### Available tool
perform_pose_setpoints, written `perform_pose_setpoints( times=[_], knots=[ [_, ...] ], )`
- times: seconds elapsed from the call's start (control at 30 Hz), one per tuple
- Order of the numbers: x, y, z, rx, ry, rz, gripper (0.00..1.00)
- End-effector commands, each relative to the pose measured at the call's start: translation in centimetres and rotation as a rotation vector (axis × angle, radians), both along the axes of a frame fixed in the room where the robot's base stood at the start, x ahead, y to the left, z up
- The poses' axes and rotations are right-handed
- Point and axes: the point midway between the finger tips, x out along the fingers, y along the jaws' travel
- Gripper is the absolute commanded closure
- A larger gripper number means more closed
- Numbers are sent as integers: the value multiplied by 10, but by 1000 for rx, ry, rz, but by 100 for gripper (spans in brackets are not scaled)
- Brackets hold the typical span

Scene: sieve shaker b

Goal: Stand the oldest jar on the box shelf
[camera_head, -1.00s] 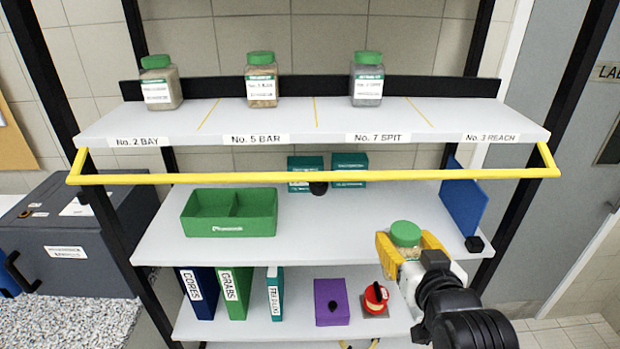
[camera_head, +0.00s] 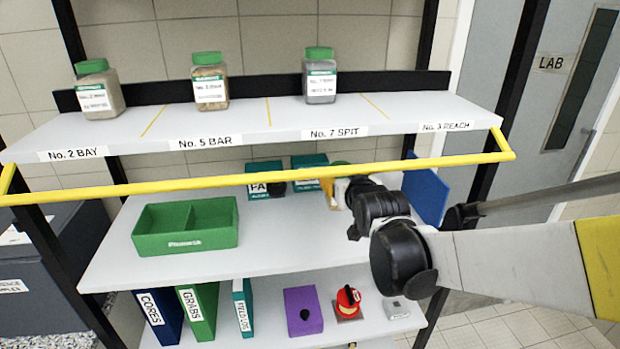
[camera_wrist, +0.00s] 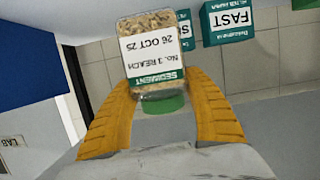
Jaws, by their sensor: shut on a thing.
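My gripper (camera_wrist: 158,84) is shut on a clear square jar (camera_wrist: 152,50) of grainy tan sediment with a green lid. Its label reads No. 3 REACH, 26 OCT 25. The wrist picture is upside down for both the jar and the box lettering. In the head view my gripper (camera_head: 330,190) and the held jar (camera_head: 341,168) are over the right part of the middle shelf (camera_head: 270,240), near two teal boxes (camera_head: 265,168). My arm hides part of the jar. I cannot tell whether the jar touches the shelf.
Three green-lidded jars stand on the top shelf (camera_head: 240,125), at No. 2 BAY, No. 5 BAR and No. 7 SPIT; the No. 3 REACH place is empty. A yellow rail (camera_head: 150,187) crosses in front. A green tray (camera_head: 185,225) and a blue panel (camera_head: 427,190) flank open shelf.

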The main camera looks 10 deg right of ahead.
Motion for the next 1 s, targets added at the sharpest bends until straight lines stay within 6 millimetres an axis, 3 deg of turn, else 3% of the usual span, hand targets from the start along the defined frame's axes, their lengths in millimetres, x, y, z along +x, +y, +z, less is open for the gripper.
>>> perform_pose_setpoints(
  times=[0.03, 0.6, 0.97, 1.0],
  knots=[
    [8, 0, -2, 0, -1, 0, 83],
    [7, 0, -69, 0, -1, 0, 83],
    [8, 0, -73, 0, -1, 0, 83],
    [8, 0, -74, 0, 0, 0, 39]
  ],
)
